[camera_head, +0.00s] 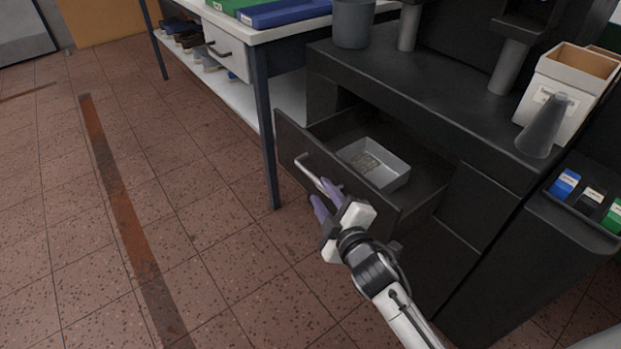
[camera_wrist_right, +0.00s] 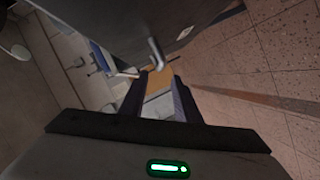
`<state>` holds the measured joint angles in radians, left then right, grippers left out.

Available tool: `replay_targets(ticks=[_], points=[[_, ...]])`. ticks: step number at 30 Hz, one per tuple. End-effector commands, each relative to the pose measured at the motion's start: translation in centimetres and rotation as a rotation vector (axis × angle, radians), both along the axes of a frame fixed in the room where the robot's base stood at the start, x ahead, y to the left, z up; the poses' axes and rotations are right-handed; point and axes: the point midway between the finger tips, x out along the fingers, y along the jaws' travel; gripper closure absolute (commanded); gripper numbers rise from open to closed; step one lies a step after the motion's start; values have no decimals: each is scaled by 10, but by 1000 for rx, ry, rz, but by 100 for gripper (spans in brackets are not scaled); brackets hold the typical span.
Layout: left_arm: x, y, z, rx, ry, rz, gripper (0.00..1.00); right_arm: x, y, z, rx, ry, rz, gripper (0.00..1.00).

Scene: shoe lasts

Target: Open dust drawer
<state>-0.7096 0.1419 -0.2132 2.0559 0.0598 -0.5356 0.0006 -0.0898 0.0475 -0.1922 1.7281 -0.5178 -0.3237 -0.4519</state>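The dark dust drawer (camera_head: 336,180) is pulled out of the black cabinet. A grey metal tray (camera_head: 392,177) lies inside it. A pale bar handle (camera_head: 310,171) runs along the drawer front. My right gripper (camera_head: 323,196) is at the handle's near end, its two purple fingers apart. In the right wrist view the fingers (camera_wrist_right: 160,88) also stand apart, with the handle's end (camera_wrist_right: 156,54) showing just beyond and between their tips. Contact with the handle is hard to tell. My left gripper is out of view.
A workbench (camera_head: 262,35) with a white drawer and a dark leg stands left of the cabinet. The cabinet top carries a grey cup (camera_head: 353,22), and a cardboard-filled box (camera_head: 566,90) and a cone-shaped nozzle (camera_head: 543,127) are at right. The tiled floor at left is clear.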

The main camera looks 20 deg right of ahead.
Motion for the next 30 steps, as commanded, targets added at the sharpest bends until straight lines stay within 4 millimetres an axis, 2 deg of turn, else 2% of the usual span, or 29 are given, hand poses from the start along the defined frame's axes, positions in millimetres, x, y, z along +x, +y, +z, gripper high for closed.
replay_targets(ticks=[9, 15, 21, 28, 29, 30], points=[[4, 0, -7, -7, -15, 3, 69, 54, 2, -12, 1, -2, 0, 70], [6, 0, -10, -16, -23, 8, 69, 83, 2, -19, 3, 0, 0, 70], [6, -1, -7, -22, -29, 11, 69, 94, 3, -21, 4, 1, 0, 70], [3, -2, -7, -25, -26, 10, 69, 95, 3, -21, 4, 1, 0, 70], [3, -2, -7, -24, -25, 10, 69, 94, 3, -21, 4, 1, 0, 72], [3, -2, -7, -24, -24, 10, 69, 94, 3, -21, 4, 2, 0, 79]])
